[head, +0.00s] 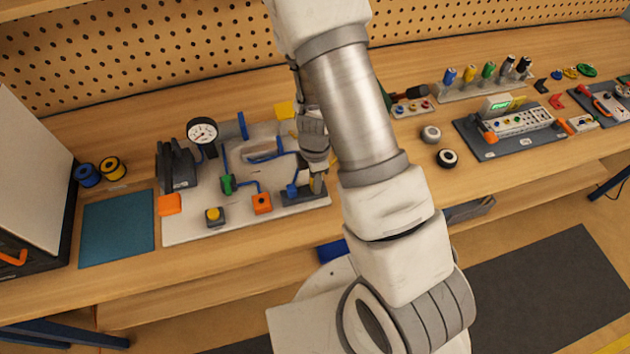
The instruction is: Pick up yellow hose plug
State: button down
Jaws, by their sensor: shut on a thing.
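My gripper (316,178) points down at the right end of a pale board (190,232), just over a dark grey block (300,197). It is shut on a small, dull yellow piece, the yellow hose plug (318,185), which is mostly hidden by the fingers. I cannot tell whether the plug still touches the block. A blue fitting (292,190) sits on the block just left of the fingers.
The board carries a round gauge (202,131), blue hoses, a green fitting (227,184), an orange block (262,204) and a yellow-topped block (214,216). A teal mat (117,230) lies left.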

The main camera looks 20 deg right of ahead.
jog(key=r, duration=0.4)
jog(key=shift+d, duration=0.4)
jog(key=s+d+r+b, duration=0.2)
jog(key=d+r, duration=0.4)
jog(key=d, duration=0.4)
jog(key=shift+s+d+r, duration=0.25)
jog(key=shift+s+r, duration=0.05)
jog(key=shift+s, duration=0.3)
jog(key=c, duration=1.2)
grip_release()
grip_shut()
jog(key=shift+a, duration=0.15)
